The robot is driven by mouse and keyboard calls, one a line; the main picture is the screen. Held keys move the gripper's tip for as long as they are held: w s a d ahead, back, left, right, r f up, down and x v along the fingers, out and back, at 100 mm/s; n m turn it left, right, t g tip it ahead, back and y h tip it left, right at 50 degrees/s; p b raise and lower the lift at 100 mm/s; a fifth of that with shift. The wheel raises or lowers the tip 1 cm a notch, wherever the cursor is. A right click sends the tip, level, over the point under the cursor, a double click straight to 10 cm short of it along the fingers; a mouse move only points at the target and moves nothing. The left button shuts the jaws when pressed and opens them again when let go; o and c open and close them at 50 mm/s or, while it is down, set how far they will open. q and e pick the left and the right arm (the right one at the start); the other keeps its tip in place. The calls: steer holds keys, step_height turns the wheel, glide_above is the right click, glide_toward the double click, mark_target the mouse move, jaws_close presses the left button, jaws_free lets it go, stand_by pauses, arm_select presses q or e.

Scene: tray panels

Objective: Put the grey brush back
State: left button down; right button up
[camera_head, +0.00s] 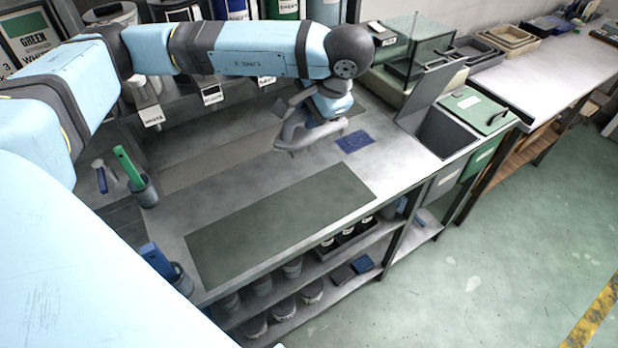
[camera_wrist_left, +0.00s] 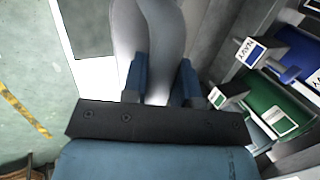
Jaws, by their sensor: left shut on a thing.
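My left gripper (camera_head: 322,112) is shut on the grey brush (camera_head: 292,136) and holds it over the back middle of the bench (camera_head: 200,205). The brush looks roughly level, with its bristles facing down. I cannot tell how high it is above the bench top. In the left wrist view the brush's smooth grey handle (camera_wrist_left: 155,30) runs up between the two blue fingers of the gripper (camera_wrist_left: 162,82). My right gripper is out of view.
A dark green mat (camera_head: 280,225) lies clear on the bench. A blue cloth (camera_head: 355,141) lies right of the brush. A cup (camera_head: 146,192) holds a green-handled tool at left. An open grey bin (camera_head: 440,132) and a green-lidded bin (camera_head: 478,108) stand at right.

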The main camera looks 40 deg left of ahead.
arm_select(q)
steer(key=shift+f+b, duration=0.7)
steer(key=shift+f, duration=8.8)
steer(key=shift+f, duration=0.2)
steer(key=c, duration=0.9)
jaws_free()
steer(key=shift+r, duration=0.1)
